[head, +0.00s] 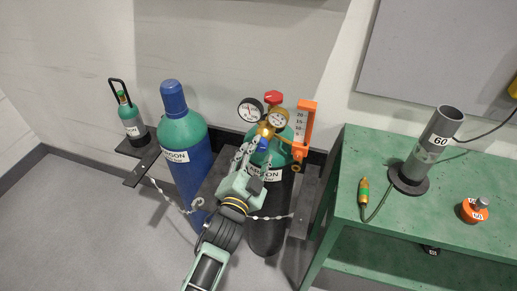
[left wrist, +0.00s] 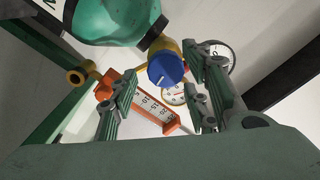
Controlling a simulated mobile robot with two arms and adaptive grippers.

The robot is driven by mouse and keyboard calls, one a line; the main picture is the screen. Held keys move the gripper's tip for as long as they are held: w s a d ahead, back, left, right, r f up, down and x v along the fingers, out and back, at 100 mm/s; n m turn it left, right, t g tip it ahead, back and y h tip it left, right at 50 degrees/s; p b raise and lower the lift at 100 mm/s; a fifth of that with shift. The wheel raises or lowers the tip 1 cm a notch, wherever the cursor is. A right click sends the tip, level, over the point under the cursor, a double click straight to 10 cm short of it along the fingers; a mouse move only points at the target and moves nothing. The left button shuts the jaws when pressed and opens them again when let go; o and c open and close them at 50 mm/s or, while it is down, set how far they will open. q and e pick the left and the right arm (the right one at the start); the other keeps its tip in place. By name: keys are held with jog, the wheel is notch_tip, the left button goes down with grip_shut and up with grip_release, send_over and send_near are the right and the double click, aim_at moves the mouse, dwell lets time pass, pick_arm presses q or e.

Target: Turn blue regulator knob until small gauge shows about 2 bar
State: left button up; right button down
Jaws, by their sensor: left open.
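The blue regulator knob (left wrist: 167,67) shows in the left wrist view between my open fingers, with a pale mark on its face. My left gripper (head: 252,150) is open and empty in front of the regulator; I cannot tell whether a finger touches the knob. The small gold-rimmed gauge (head: 278,118) sits right of the larger dark-rimmed gauge (head: 250,110). In the left wrist view the small gauge (left wrist: 173,95) is partly hidden by the knob; its reading is too small to tell.
A green bench (head: 400,230) with a grey tube (head: 435,143) stands right.

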pick_arm(q)
jog(key=shift+x, duration=1)
jog(key=shift+c, duration=0.4)
jog(key=shift+f, duration=0.1)
jog(key=c, duration=0.9)
jog(key=shift+p, duration=0.3)
jog(key=shift+c, duration=0.3)
jog(key=o, duration=1)
jog(key=shift+o, duration=0.2)
